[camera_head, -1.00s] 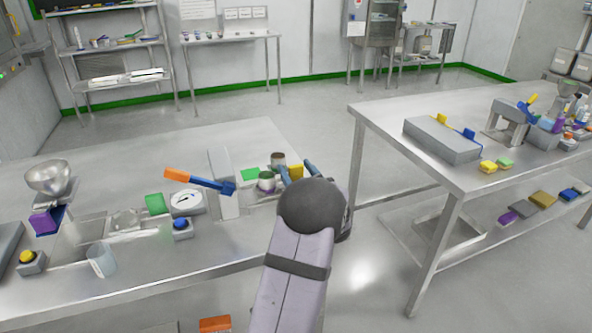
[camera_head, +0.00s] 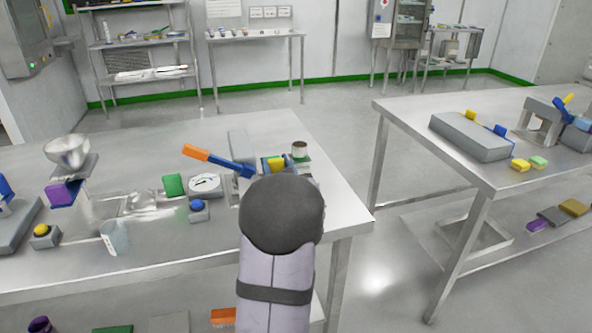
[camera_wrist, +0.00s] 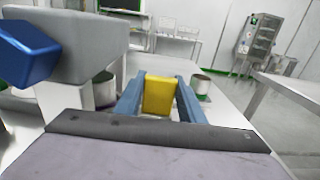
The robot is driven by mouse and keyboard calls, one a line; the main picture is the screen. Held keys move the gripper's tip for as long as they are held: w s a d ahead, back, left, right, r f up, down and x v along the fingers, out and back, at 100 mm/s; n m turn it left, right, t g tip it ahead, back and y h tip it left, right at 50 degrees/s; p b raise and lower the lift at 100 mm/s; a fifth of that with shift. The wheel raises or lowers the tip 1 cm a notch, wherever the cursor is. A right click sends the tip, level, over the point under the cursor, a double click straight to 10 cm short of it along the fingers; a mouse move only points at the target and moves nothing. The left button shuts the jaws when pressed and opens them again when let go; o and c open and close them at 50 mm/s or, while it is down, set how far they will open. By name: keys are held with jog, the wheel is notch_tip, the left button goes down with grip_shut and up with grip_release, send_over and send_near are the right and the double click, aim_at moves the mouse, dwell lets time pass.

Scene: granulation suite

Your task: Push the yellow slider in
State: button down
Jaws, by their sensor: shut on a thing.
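My gripper (camera_wrist: 159,98) is shut on a yellow block (camera_wrist: 158,97), which stands upright between its blue-grey fingers. In the head view the yellow block (camera_head: 277,163) shows just beyond my dark round wrist, which hides most of the fingers. Another yellow piece (camera_head: 471,115) stands up from a long grey box (camera_head: 468,137) on the right bench, with a blue piece (camera_head: 500,131) beside it. My gripper is well apart from that box. I cannot tell for certain which yellow piece is the slider.
A grey stand (camera_head: 239,150) with an orange and blue lever (camera_head: 218,162) is close on the left. The left bench's right end (camera_head: 345,200) is bare, with a floor gap beyond.

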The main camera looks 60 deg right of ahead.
jog(key=shift+w+a, duration=0.15)
jog(key=shift+w, duration=0.05)
jog(key=c, duration=1.2)
grip_release()
jog(key=shift+a, duration=0.1)
jog(key=shift+o, duration=0.2)
jog(key=shift+s+a, duration=0.2)
jog(key=shift+s, duration=0.2)
jog(key=shift+v, duration=3.2)
jog(key=shift+r, duration=0.1)
